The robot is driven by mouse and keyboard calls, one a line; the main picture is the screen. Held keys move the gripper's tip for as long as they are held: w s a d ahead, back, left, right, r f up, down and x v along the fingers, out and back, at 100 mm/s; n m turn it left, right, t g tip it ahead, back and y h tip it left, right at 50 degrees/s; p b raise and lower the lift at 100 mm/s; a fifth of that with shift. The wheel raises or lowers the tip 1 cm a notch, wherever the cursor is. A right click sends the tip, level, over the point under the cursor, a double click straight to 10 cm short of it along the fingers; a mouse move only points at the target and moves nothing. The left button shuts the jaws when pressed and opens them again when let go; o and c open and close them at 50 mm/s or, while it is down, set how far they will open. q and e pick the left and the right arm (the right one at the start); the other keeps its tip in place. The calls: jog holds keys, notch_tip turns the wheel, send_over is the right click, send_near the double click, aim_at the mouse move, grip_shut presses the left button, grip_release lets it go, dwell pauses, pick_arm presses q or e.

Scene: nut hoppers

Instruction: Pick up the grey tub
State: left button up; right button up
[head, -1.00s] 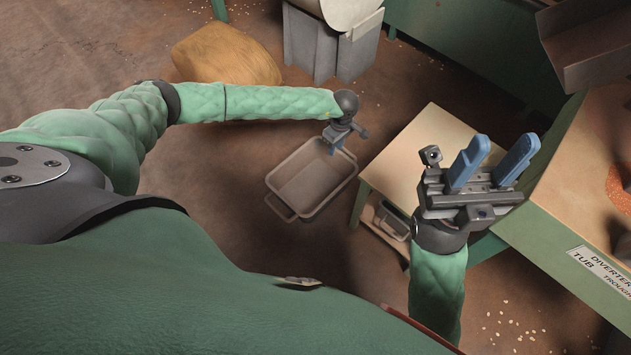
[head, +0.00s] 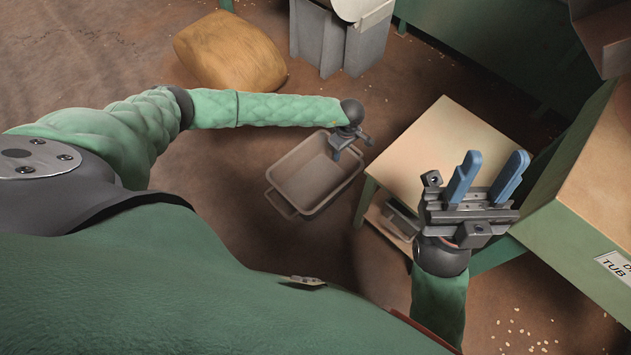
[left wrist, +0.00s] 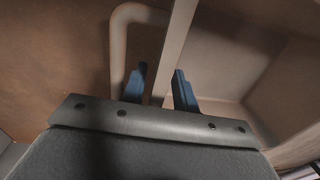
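The grey tub (head: 287,207), an open rectangular container with a loop handle at each end, sits on the floor in the middle of the head view. My left gripper (head: 336,155) is at its upper right end. In the left wrist view, the tub's rim (left wrist: 178,35) and handle (left wrist: 117,48) are close, and the rim runs between the two blue fingers of my left gripper (left wrist: 161,70). The fingers look apart, with a gap to the rim. My right gripper (head: 487,178) is open and empty, fingers up, in front of the small table.
A small table (head: 440,150) with a grey container (head: 402,218) on its lower shelf stands right of the tub. A green-sided bench (head: 590,215) is at the right. A tan sack (head: 230,50) and a grey bin (head: 335,40) stand behind. Floor left of the tub is clear.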

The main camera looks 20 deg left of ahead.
pick_arm(q)
jog(key=shift+f, duration=0.65)
grip_shut()
jog(key=shift+r, duration=0.1)
dwell(0.8)
